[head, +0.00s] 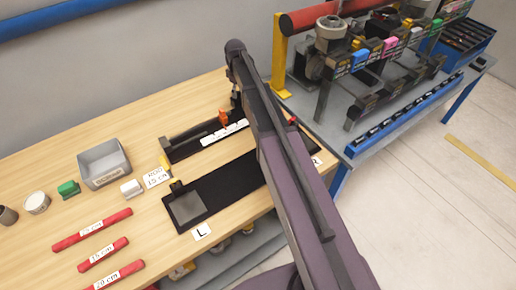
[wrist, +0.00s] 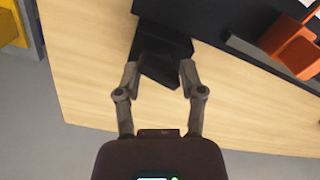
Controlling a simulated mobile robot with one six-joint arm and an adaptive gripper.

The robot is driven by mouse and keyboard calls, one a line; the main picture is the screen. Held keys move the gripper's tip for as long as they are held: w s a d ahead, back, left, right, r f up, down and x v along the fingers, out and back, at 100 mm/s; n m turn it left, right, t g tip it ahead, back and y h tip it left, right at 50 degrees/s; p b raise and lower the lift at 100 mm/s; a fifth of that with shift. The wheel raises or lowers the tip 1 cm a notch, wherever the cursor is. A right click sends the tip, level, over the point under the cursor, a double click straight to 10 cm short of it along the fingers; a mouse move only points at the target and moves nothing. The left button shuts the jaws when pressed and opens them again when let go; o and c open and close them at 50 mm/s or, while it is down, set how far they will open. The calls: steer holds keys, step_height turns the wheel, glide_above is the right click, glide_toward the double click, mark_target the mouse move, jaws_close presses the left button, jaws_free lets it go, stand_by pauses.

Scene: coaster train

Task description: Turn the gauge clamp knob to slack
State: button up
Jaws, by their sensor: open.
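A black gauge bed (head: 190,146) with a white scale strip (head: 224,132) lies on the wooden bench. A small orange part (head: 223,117) stands on it; I cannot tell whether it is the clamp knob. In the wrist view, an orange piece (wrist: 292,46) shows at the upper right, beside the gripper. My gripper (wrist: 159,68) is open and empty, its fingers on either side of a black block (wrist: 164,58) at the edge of a dark part. I cannot tell if they touch it. In the head view my arm hides part of the gauge and most of the gripper.
A second black bed with a grey plate (head: 187,207) lies in front. A grey bin (head: 103,163), a green block (head: 68,188) and red bars (head: 92,230) lie to the left. A grey-blue table (head: 350,150) with machinery adjoins at right. The bench's left front is partly clear.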

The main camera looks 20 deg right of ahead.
steer(key=m, duration=1.8)
steer(key=shift+m, duration=0.4)
step_height(320, 180, up, 14)
steer(key=p, duration=1.4)
steer(key=s+f+n+b, duration=0.3)
steer(key=s+f+b, duration=0.2)
steer(key=s, duration=0.4)
steer(key=s+f+n+b, duration=0.3)
steer(key=s+f+b, duration=0.2)
steer(key=s, duration=0.4)
steer(key=s+f+n+b, duration=0.3)
steer(key=s+f+b, duration=0.2)
steer(key=s, duration=0.4)
steer(key=shift+s+f+n, duration=0.2)
steer(key=shift+s+n, duration=0.1)
steer(key=shift+s, duration=0.05)
steer(key=shift+s+f+n+b, duration=0.3)
steer(key=shift+s+b, duration=0.2)
steer(key=shift+s, duration=0.25)
